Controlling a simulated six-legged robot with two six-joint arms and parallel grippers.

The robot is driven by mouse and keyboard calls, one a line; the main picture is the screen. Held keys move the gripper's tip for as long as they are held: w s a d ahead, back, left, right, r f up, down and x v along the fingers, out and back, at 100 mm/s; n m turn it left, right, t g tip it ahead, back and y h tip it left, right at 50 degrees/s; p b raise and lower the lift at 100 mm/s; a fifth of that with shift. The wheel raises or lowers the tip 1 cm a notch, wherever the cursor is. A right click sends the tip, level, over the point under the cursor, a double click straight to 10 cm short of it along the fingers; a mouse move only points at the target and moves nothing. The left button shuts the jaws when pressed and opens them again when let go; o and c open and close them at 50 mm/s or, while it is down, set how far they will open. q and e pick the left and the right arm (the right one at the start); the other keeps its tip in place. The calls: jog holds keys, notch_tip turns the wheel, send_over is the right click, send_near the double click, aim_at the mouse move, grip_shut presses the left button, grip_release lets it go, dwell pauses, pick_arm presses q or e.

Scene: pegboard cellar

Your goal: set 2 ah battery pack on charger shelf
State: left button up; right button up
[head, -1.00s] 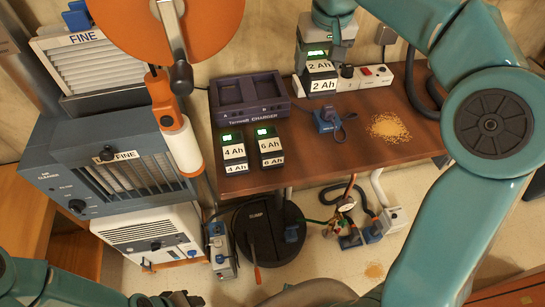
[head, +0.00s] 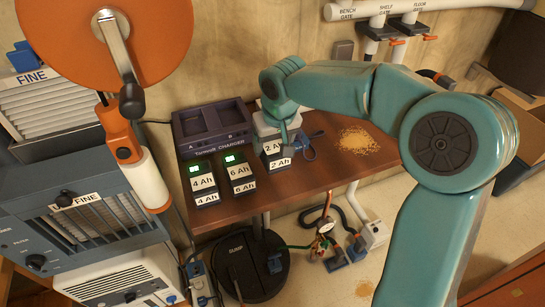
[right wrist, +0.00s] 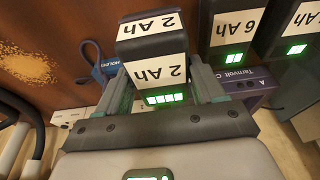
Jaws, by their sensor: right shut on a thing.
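The 2 Ah battery pack (head: 273,160), dark with white labels, is between the fingers of my right gripper (head: 276,138). In the right wrist view the gripper (right wrist: 162,88) is shut on the pack (right wrist: 152,52), whose green charge lights show. The pack is upright over the brown charger shelf (head: 300,184), right of the 6 Ah pack; I cannot tell whether it touches the wood. The purple charger (head: 213,147) sits behind at the left, and its two bays look empty. My left gripper is out of view.
The 4 Ah pack (head: 204,184) and 6 Ah pack (head: 239,172) stand on the shelf in front of the charger. A blue holder (head: 304,148) with a cable is close right of the held pack. Sawdust (head: 358,140) lies farther right.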

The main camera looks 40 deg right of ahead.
jog(key=shift+f, duration=2.2)
jog(key=shift+f, duration=0.1)
jog(key=shift+f+b, duration=0.15)
jog(key=shift+b, duration=0.25)
jog(key=o, duration=1)
jog(key=shift+r, duration=0.5)
jog(key=p+v, duration=0.1)
jog(key=v, duration=1)
jog(key=shift+s+r, duration=0.15)
jog(key=shift+r, duration=0.1)
